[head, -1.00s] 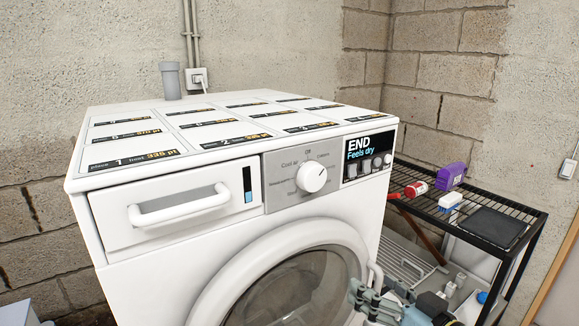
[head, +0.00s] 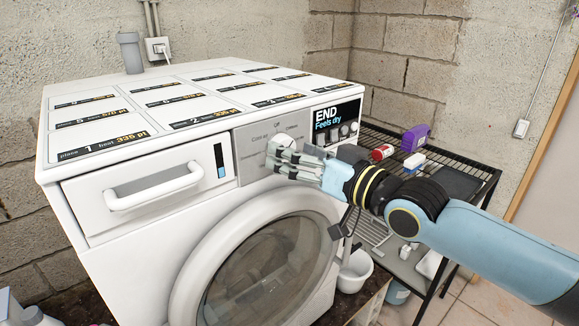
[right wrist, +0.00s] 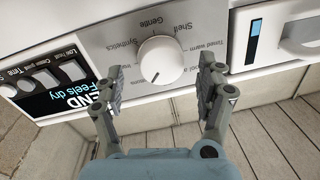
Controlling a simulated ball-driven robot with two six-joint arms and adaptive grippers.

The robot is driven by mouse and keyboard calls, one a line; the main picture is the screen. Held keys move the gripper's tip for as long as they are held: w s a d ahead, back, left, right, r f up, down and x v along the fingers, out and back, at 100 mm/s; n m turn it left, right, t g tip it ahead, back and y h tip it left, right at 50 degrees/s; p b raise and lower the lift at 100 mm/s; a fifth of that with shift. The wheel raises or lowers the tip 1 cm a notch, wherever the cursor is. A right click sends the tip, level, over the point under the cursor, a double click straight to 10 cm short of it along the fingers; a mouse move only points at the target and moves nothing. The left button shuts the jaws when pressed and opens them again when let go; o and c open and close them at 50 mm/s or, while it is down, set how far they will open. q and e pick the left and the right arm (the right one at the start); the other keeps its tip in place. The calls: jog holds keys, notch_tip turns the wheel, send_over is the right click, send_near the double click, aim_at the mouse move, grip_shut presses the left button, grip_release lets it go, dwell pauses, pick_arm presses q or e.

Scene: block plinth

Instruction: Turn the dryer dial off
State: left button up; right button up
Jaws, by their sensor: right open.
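The white dryer (head: 70,240) stands with its front towards me. Its round white dial (head: 283,142) is on the grey control panel, partly hidden behind my right gripper (head: 276,158) in the head view. In the right wrist view the dial (right wrist: 160,61) shows whole, with a dark pointer mark at its lower left edge and printed settings around it. My right gripper (right wrist: 158,85) is open there, one finger on each side of the dial with a gap to each, and holds nothing. I cannot tell its exact depth. My left gripper is not in view.
The dryer's drawer handle (head: 153,187) sticks out left of the panel. The round door (head: 265,265) is below. A black wire rack (head: 470,160) at the right holds a purple bottle (head: 415,139), a red-and-white container (head: 382,153) and a brush. A white bucket (head: 355,272) stands below.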

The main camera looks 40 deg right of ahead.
jog(key=shift+w+a+b, duration=0.2)
jog(key=shift+w+b, duration=0.15)
jog(key=shift+w, duration=0.55)
jog(key=shift+c, duration=0.2)
jog(key=c, duration=1.1)
